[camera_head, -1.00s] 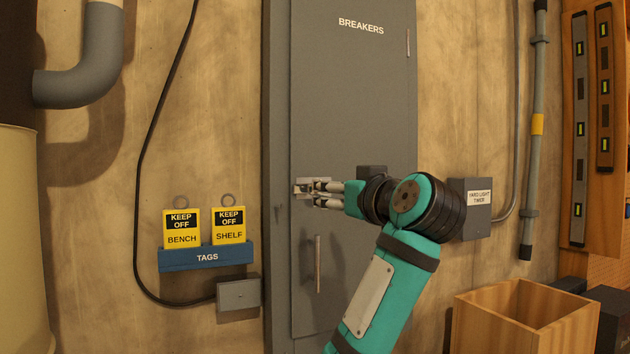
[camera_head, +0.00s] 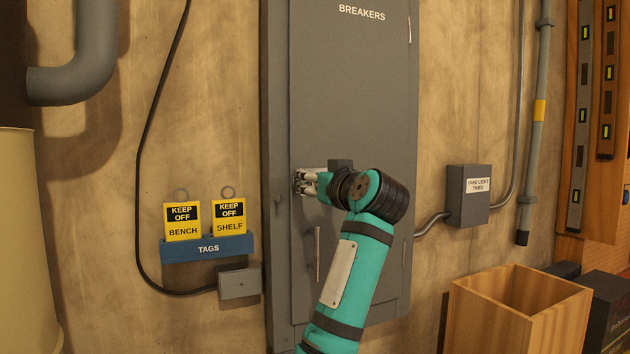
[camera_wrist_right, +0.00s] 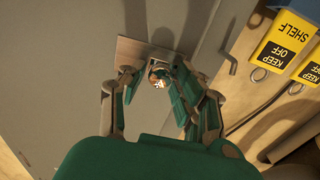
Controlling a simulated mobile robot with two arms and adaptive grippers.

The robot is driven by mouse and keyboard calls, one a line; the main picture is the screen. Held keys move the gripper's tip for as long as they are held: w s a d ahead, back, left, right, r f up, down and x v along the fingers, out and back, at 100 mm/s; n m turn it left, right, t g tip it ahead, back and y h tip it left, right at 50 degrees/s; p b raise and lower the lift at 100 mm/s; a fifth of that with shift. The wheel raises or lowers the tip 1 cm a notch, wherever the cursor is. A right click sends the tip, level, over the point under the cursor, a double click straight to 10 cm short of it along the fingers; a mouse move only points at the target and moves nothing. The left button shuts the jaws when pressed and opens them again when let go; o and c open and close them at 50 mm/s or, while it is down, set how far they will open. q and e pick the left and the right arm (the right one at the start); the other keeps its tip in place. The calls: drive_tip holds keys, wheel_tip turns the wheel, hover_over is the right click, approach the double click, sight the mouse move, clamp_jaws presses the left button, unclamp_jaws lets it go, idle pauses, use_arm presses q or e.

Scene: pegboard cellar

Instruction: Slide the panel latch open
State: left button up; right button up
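The grey breaker panel (camera_head: 350,100) is closed, with its latch (camera_head: 297,185) at the left edge of the door. The latch is largely hidden behind my right gripper (camera_head: 305,182), whose fingers reach the panel there. In the right wrist view a metal latch plate (camera_wrist_right: 128,50) carries a small round knob (camera_wrist_right: 158,74). My right gripper (camera_wrist_right: 153,80) has its fingers apart, one on each side of the knob. The right-hand finger is very near the knob; a gap shows on the left. Contact cannot be told. My left gripper is not in view.
A vertical door handle (camera_head: 317,254) is below the latch. A blue tag holder (camera_head: 208,249) with two yellow tags is on the wall at left.

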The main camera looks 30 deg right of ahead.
clamp_jaws()
drive_tip(key=d, duration=0.3)
drive_tip(key=shift+s+d, duration=0.1)
drive_tip(key=shift+d, duration=0.05)
